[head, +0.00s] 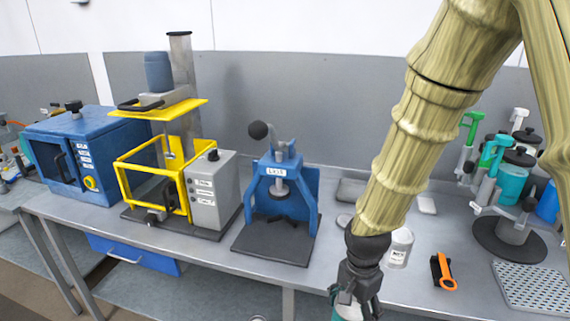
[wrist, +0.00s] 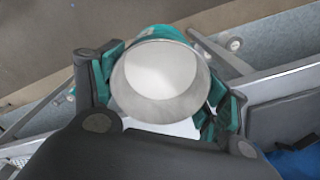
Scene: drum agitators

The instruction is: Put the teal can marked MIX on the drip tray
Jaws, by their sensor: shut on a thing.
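My gripper (head: 357,292) is shut around a teal can (head: 346,313) at the bottom edge of the head view, at the bench's front edge. In the wrist view the teal can (wrist: 160,33) stands between the finger pads of my gripper (wrist: 162,85). Its top is open, with a pale metal rim and white inside. Its lower part and any MIX label are hidden. A perforated pale tray (head: 535,287), which looks like the drip tray, lies at the bench's right front, well right of my gripper. It looks empty.
Behind the tray stands a dark round carousel (head: 510,242) with teal cans and bottles. A blue press (head: 279,200) and a yellow-guarded machine (head: 160,165) are left.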

